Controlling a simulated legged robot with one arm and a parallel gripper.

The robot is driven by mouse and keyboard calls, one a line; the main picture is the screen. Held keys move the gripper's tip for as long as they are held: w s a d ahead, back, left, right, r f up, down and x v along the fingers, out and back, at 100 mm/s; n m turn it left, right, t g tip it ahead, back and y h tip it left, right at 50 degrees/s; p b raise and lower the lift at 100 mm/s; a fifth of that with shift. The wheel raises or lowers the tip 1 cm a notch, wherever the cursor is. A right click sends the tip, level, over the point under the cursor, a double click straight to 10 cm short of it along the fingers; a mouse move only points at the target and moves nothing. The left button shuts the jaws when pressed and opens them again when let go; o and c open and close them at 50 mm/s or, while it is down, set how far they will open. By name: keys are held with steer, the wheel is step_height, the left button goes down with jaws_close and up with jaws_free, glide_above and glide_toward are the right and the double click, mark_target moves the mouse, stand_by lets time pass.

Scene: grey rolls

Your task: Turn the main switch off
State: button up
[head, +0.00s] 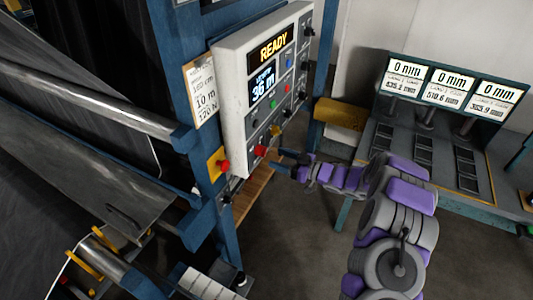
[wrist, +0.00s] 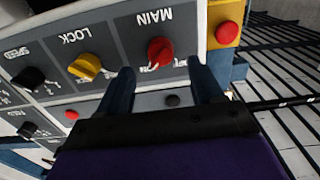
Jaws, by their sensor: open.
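The main switch (wrist: 160,52) is a red rotary knob on the grey control panel (head: 234,97), under the upside-down label MAIN in the wrist view. In the head view it is the red knob (head: 261,151) at the panel's lower edge. My gripper (wrist: 165,82) is open, with its two dark blue fingers on either side of the knob in the wrist view. In the head view the gripper (head: 280,160) is just right of the knob. I cannot tell whether a finger touches it. The knob's exact setting is hard to read.
A yellow LOCK knob (wrist: 85,66) and a black SPEED knob (wrist: 32,78) sit beside the main switch. A red button on a yellow plate (wrist: 226,32) is on its other side. A blue post (head: 222,215) stands below the panel. A desk with displays (head: 452,88) is at right.

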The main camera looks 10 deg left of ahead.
mark_target(261, 151)
steer(key=shift+x, duration=3)
steer(key=shift+c, duration=0.2)
steer(key=c, duration=1)
